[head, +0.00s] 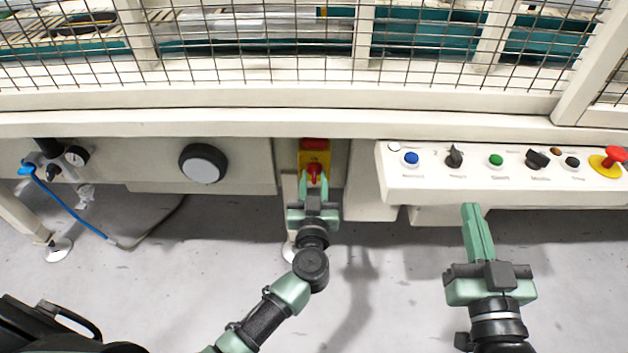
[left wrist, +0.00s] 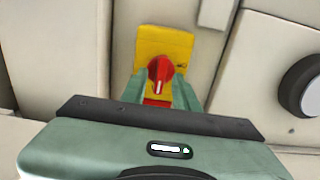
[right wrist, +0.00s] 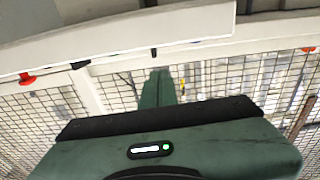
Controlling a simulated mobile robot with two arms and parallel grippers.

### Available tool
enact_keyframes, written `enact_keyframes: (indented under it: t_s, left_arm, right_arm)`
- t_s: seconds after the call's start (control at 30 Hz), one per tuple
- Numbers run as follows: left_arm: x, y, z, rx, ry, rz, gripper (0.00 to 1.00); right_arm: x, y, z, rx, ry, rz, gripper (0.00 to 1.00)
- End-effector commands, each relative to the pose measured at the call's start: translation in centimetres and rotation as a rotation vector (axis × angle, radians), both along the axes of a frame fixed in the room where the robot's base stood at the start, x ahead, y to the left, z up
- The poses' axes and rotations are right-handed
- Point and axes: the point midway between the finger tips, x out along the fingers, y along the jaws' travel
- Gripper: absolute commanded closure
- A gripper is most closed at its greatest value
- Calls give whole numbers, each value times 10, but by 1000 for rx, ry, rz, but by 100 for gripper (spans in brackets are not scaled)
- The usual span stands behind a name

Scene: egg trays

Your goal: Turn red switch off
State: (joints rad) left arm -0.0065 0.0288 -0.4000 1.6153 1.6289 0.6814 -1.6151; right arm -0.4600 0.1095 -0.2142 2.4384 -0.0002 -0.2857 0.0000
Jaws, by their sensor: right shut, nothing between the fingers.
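The red switch (head: 314,169) is a rotary knob on a yellow plate (head: 306,158) on the machine's front. In the left wrist view the knob (left wrist: 160,70) shows a white mark standing nearly upright. My left gripper (head: 313,181) is open, with one finger on either side of the knob, just below it in the head view. I cannot tell whether the fingers touch it. Red also shows between the fingers under the knob. My right gripper (head: 470,207) is shut and empty, below the button panel. Its closed fingers (right wrist: 158,85) show in the right wrist view.
A cream button panel (head: 480,185) with several buttons and a red emergency stop (head: 608,160) stands at the right. A round black-rimmed dial (head: 203,163) is left of the switch. Wire mesh guards the machine above. A blue hose (head: 70,208) hangs at the left.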

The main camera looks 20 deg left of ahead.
Motion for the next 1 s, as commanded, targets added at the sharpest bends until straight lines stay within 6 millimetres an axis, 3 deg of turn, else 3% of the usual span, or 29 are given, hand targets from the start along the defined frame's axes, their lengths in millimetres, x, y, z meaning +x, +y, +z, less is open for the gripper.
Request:
enact_keyframes:
  t_s: [0.03, 0.1, 0.43, 0.77, 1.0]
  left_arm:
    - [0, 0, 0, 0, 0, 0, 87]
    - [0, 0, 0, 0, 0, 0, 100]
    - [0, 0, 1, -18, -4, 0, 100]
    - [-1, 0, 3, -164, -45, -1, 100]
    - [-1, 1, 2, -360, -100, 0, 100]
  right_arm:
    - [0, 0, 0, 0, 0, 0, 100]
    - [0, 0, 0, 0, 1, 0, 100]
    - [0, -1, -4, -7, 28, -1, 100]
    - [-12, -14, -69, -94, 369, -24, 100]
    - [-51, -33, -127, -175, 713, -46, 100]
